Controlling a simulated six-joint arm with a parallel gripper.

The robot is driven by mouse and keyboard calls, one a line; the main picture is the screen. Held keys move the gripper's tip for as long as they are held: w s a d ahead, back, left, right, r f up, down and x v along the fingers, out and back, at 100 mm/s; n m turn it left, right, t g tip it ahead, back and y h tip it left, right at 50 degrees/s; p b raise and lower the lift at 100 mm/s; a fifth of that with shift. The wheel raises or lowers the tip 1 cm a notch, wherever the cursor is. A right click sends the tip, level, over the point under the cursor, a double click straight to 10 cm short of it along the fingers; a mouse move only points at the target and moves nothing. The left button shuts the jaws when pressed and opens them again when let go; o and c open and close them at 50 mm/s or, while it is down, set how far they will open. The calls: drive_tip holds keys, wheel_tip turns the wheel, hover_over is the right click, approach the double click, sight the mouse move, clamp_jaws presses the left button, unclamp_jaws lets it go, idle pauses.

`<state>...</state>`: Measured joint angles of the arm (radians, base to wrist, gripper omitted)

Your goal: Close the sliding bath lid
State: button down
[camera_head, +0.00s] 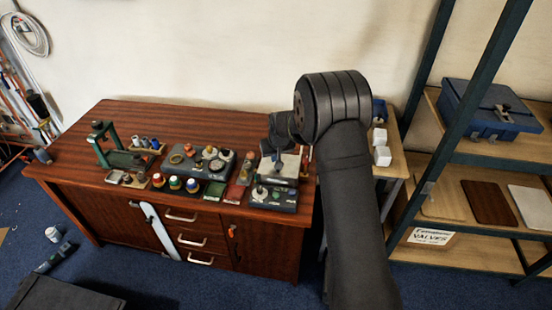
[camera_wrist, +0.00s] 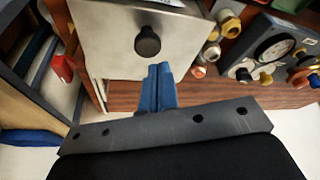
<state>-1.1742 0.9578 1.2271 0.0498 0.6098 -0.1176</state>
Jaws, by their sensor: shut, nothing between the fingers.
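The bath lid (camera_wrist: 112,45) is a flat silver metal plate with a round black knob (camera_wrist: 147,42). In the head view the lid (camera_head: 286,168) lies over the back part of a dark grey bath unit (camera_head: 284,206), whose front part is uncovered. My gripper (camera_wrist: 161,72) shows as blue fingers pressed together, empty. In the wrist view the fingertips are close to the lid's edge, on the side below the knob; I cannot tell whether they touch. In the head view my dark arm and wrist hide the fingers.
A wooden cabinet (camera_head: 140,118) carries the bath. Left of the bath stand a grey panel with fittings (camera_head: 205,170), several coloured jars (camera_head: 175,183) and a green press frame (camera_head: 103,150). A metal shelf unit (camera_head: 470,110) with a blue case (camera_head: 492,105) stands at right.

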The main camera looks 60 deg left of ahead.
drive_tip(key=a, duration=0.2)
drive_tip(key=w, duration=0.1)
drive_tip(key=shift+a+r, duration=0.3)
drive_tip(key=shift+a, duration=0.1)
drive_tip(key=v, duration=1)
drive_tip(key=x, duration=0.9)
drive_tip(key=shift+f, duration=0.15)
drive_tip(key=shift+d+f, duration=0.1)
drive_tip(key=shift+f, duration=0.25)
drive_tip(key=shift+s+d+f, duration=0.15)
drive_tip(key=shift+s+d, duration=0.15)
drive_tip(key=shift+d, duration=0.55)
drive_tip(key=shift+s+d+f, duration=0.15)
drive_tip(key=shift+s+d, duration=0.15)
drive_tip(key=shift+d, duration=0.55)
drive_tip(key=shift+w+a, duration=0.1)
drive_tip(key=shift+a, duration=0.1)
